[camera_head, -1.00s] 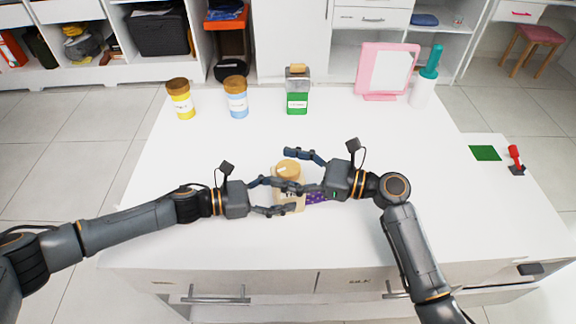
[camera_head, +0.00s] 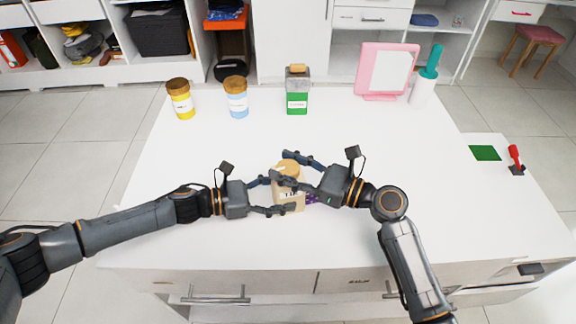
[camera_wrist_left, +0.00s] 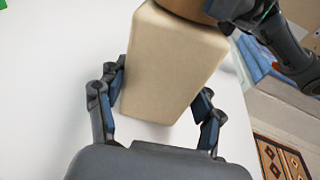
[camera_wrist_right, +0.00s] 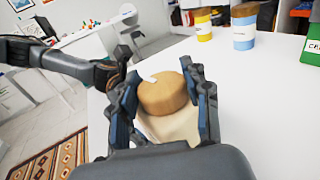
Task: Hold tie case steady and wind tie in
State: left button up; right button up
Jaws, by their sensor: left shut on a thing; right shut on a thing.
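The beige tie case (camera_head: 291,197) stands upright near the front of the white table, with lettering on its front and a round wooden knob (camera_head: 287,166) on top. A bit of purple tie (camera_head: 312,198) shows at its right side, partly hidden by my right gripper. My left gripper (camera_head: 279,195) is shut on the case body, one finger on each side, as the left wrist view (camera_wrist_left: 160,85) shows. My right gripper (camera_head: 283,165) is shut on the knob, its fingers on either side of it in the right wrist view (camera_wrist_right: 163,80).
A yellow jar (camera_head: 182,103), a blue jar (camera_head: 236,103) and a green-and-grey bottle (camera_head: 297,95) stand along the back edge. A pink-framed stand (camera_head: 362,75) and a white-and-teal bottle (camera_head: 423,88) are at back right. The table between is clear.

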jog(key=m+t+h, duration=0.1)
jog(key=t, duration=0.1)
jog(key=m+t+h, duration=0.2)
jog(key=shift+s+a+m+t, duration=0.15)
jog(key=shift+m+t, duration=0.15)
jog(key=shift+m+t+h, duration=0.9)
jog(key=shift+h, duration=0.6)
jog(key=o, duration=1.2)
jog(key=v, duration=1.2)
jog(key=shift+f, duration=0.15)
